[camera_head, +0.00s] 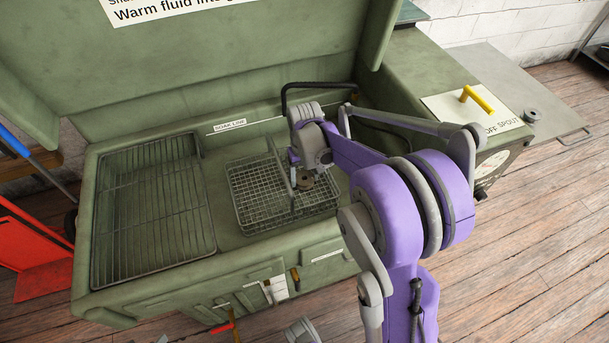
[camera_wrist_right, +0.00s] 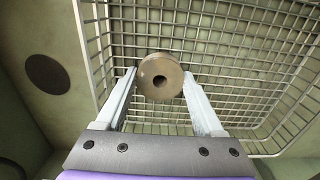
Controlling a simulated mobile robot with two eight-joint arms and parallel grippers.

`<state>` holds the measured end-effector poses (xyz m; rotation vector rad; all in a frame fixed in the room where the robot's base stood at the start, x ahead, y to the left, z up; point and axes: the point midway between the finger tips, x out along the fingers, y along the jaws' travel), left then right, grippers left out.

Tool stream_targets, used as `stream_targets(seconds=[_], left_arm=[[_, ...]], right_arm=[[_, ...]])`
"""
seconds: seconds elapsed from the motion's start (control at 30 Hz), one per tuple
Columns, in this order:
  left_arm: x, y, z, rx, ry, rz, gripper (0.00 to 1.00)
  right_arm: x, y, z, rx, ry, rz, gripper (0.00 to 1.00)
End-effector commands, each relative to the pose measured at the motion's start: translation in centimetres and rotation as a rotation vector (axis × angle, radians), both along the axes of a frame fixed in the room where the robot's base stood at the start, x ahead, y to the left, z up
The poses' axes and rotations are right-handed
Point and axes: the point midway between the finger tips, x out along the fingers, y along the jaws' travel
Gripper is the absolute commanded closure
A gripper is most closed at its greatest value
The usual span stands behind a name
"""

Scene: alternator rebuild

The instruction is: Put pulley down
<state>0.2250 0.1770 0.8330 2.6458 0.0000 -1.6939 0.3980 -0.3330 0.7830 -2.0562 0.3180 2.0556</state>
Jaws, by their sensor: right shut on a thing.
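The pulley (camera_wrist_right: 160,78) is a brownish-grey round metal piece with a dark central hole. In the right wrist view it sits between the two fingertips of my right gripper (camera_wrist_right: 159,88), which is shut on it. In the head view the right gripper (camera_head: 300,178) points down over the wire basket (camera_head: 248,208), with the pulley (camera_head: 306,181) small and partly hidden at its tips. The basket mesh lies beneath the pulley; I cannot tell whether they touch. My left gripper is not in view.
The basket stands in a green wash tank (camera_head: 150,292) with its lid raised behind. A wire rack (camera_head: 150,210) covers the tank's left side, with nothing on it. The basket's wire rim is close around my right gripper. A yellow handle (camera_head: 478,99) is at the right.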

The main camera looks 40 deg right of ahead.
Motion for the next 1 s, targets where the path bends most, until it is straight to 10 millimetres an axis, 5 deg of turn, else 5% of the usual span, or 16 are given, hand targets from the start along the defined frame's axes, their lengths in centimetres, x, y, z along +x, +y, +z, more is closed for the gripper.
stream_targets(seconds=[0.1, 0.13, 0.27, 0.67, 1.0], left_arm=[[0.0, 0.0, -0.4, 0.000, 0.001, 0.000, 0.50], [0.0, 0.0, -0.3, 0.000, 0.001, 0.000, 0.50], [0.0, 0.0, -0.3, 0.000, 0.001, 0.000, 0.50], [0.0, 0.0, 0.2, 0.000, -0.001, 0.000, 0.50], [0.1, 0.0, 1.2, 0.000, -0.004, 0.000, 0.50]], right_arm=[[0.0, 0.0, -0.5, 0.000, 0.000, 0.000, 1.00], [0.0, 0.0, -0.4, 0.000, 0.000, 0.000, 0.25], [0.0, 0.0, -0.3, 0.000, 0.000, 0.000, 0.02], [0.0, 0.0, 0.9, 0.000, 0.000, 0.000, 0.00], [0.0, 0.0, 8.0, 0.000, 0.000, -0.001, 0.00]])
